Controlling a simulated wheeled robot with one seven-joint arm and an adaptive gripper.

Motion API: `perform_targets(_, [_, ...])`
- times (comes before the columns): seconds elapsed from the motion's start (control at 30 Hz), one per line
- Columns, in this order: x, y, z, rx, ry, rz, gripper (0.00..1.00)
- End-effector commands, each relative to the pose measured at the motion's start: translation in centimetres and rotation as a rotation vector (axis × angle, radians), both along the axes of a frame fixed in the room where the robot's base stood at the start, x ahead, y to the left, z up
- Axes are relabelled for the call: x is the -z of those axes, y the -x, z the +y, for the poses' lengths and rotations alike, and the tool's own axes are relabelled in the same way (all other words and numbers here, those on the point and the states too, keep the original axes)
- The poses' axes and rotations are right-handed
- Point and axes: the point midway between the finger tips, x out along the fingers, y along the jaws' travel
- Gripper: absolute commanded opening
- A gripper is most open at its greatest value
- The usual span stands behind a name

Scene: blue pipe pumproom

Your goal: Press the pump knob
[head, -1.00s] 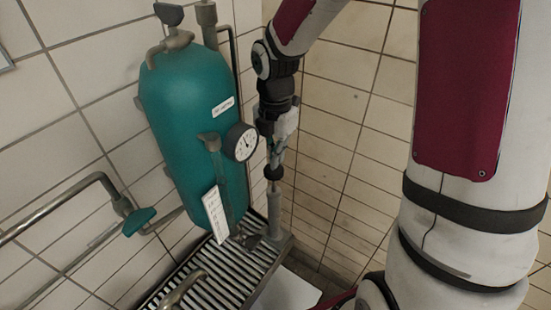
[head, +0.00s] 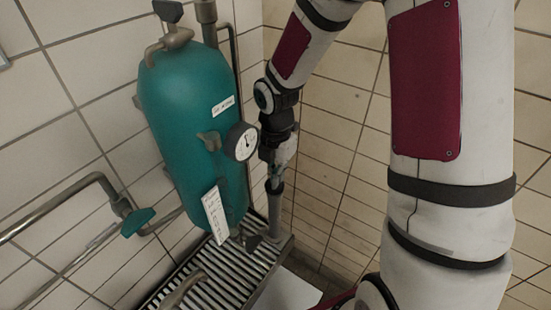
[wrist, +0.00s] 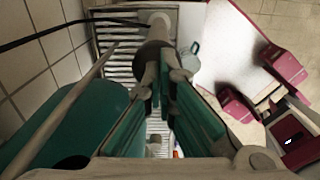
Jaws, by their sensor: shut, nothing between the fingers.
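The pump knob (head: 275,187) is a dark round cap on top of the upright grey pump cylinder (head: 275,212), right of the teal tank. It sits low, close to the cylinder top, with little or no rod showing. My gripper (head: 276,178) is directly above it, pointing down, fingers together and empty, its tips at the knob's top. Contact looks likely, but the exact touching point is too small to see. In the wrist view my gripper (wrist: 163,62) shows its teal-sided fingers over the dark knob (wrist: 147,55), which they partly hide.
The teal tank (head: 190,130) with a round gauge (head: 241,141) stands close left of my gripper. A slatted metal grate (head: 215,275) lies below. A pipe with a teal valve handle (head: 138,222) is at left. Tiled walls (head: 340,150) close the corner behind.

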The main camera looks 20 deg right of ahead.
Motion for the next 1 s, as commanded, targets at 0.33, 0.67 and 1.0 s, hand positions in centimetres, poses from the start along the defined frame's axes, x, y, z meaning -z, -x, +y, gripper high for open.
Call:
perform_targets(0.33, [0.1, 0.1, 0.0, 0.000, -0.001, 0.003, 0.00])
perform_targets(0.67, [-4.7, 0.0, 0.0, 0.001, 0.000, -0.004, 0.00])
perform_targets(1.0, [-10.7, 0.1, 0.0, 0.001, 0.001, -0.003, 0.00])
